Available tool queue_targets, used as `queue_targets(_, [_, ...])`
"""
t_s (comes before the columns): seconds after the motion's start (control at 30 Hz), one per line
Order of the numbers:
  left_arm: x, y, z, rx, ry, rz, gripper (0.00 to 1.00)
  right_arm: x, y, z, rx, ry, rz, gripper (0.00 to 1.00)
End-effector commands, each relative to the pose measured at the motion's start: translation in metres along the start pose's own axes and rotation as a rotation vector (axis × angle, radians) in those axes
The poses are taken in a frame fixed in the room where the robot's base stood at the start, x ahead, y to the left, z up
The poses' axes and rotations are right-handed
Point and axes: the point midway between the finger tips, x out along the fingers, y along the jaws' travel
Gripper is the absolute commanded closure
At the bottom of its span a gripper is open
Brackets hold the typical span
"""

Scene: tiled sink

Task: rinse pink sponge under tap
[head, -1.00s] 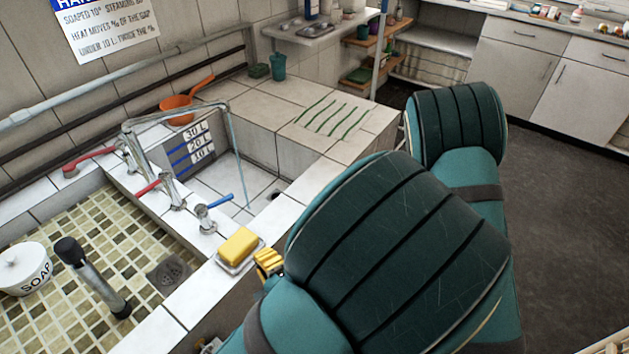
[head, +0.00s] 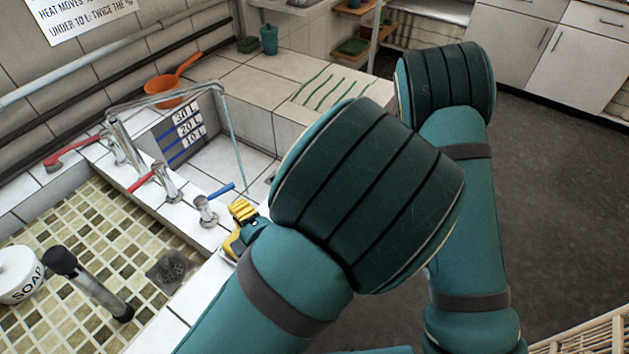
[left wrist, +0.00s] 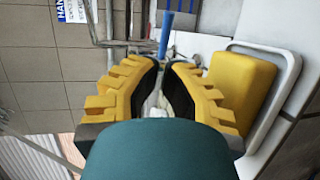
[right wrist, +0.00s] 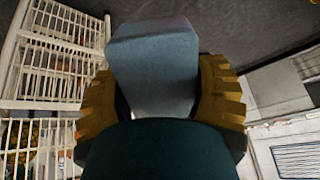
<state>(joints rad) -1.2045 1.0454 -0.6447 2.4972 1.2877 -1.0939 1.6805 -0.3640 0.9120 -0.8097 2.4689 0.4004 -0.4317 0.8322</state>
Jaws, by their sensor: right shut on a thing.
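My left gripper (head: 242,211) is beside the blue tap lever (head: 221,190) at the basin's near edge. In the left wrist view its fingers (left wrist: 162,66) stand slightly apart, with the blue lever (left wrist: 165,35) beyond the gap. A thin bluish line (head: 234,140), like water, drops from the metal tap spout (head: 165,98) into the tiled basin (head: 215,160). My right gripper (right wrist: 154,75) is shut on a grey-blue block (right wrist: 155,70) with a faint pinkish far edge. The right gripper is outside the head view. I see no clearly pink sponge.
A yellow block (left wrist: 240,90) lies on a white dish (left wrist: 288,80), right of my left gripper. A white rack (right wrist: 50,60) is near my right gripper.

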Motion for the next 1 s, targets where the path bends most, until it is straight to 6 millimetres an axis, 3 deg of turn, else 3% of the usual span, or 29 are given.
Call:
queue_targets(0.2, [0.043, -0.001, -0.001, 0.000, 0.002, 0.000, 1.00, 0.005, 0.001, 0.003, 0.000, 0.000, 0.000, 0.67])
queue_targets(0.4, [0.070, -0.001, 0.000, 0.000, 0.001, 0.000, 1.00, 0.008, 0.001, 0.004, 0.000, 0.000, 0.000, 0.67])
queue_targets(0.6, [0.080, 0.000, 0.000, 0.000, -0.001, 0.000, 1.00, 0.009, 0.001, 0.005, 0.000, 0.000, 0.000, 0.67])
queue_targets(1.0, [0.080, 0.000, 0.003, 0.000, -0.002, 0.000, 1.00, 0.009, 0.001, 0.005, -0.001, 0.000, 0.000, 0.67])
